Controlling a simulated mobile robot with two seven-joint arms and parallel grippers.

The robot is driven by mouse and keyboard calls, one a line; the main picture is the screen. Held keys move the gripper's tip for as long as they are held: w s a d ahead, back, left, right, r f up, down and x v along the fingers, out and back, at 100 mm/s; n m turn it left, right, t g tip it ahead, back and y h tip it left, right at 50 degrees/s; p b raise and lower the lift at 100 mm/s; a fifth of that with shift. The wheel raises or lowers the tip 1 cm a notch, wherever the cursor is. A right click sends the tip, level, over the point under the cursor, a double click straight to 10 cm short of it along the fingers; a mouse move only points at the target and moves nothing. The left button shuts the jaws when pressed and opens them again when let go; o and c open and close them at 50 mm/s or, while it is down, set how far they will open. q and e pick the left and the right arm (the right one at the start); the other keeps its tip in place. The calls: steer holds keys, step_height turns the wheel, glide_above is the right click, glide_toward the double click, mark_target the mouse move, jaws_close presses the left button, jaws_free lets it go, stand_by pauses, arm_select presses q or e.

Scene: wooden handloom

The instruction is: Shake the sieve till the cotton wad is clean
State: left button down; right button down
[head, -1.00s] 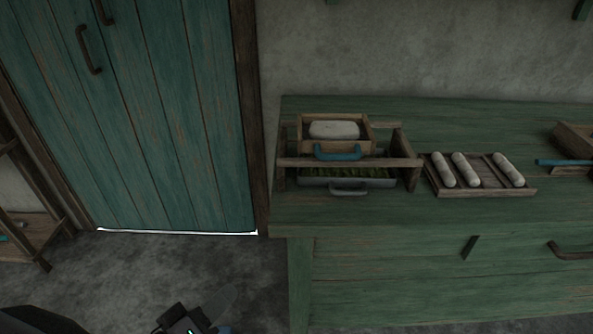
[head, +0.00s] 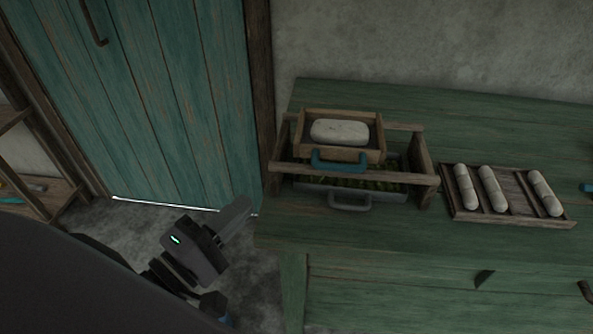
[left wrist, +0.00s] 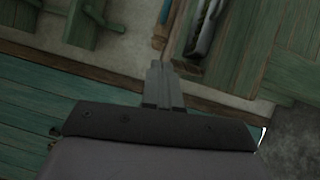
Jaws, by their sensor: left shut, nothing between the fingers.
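The sieve (head: 313,149) is a wooden box frame with a blue handle (head: 338,159). It sits on a wooden rack (head: 427,172) on the green bench. The pale cotton wad (head: 339,132) lies in the sieve. A grey metal tray (head: 312,189) with dark green bits is under the sieve, its grey handle to the front. My left gripper (head: 243,211) is left of the bench's front edge, apart from the sieve, shut and empty. Its shut fingers also show in the left wrist view (left wrist: 160,85). My right gripper is not in view.
A wooden tray with several compartments (head: 519,193) holds three pale cotton rolls (head: 492,188) right of the rack. A teal door (head: 170,100) stands at the left, a wooden shelf (head: 45,200) beyond it. The bench top (head: 500,245) in front of the tray is clear.

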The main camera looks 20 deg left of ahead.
arm_select(q)
steer(key=x, duration=0.7)
steer(key=shift+w, duration=0.2)
steer(key=w+d, duration=0.2)
steer(key=shift+d+r, duration=0.2)
steer(key=shift+d, duration=0.1)
steer(key=shift+w+d, duration=0.25)
steer(key=shift+d, duration=0.25)
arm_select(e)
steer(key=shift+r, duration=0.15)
arm_select(q)
steer(key=shift+p, duration=0.3)
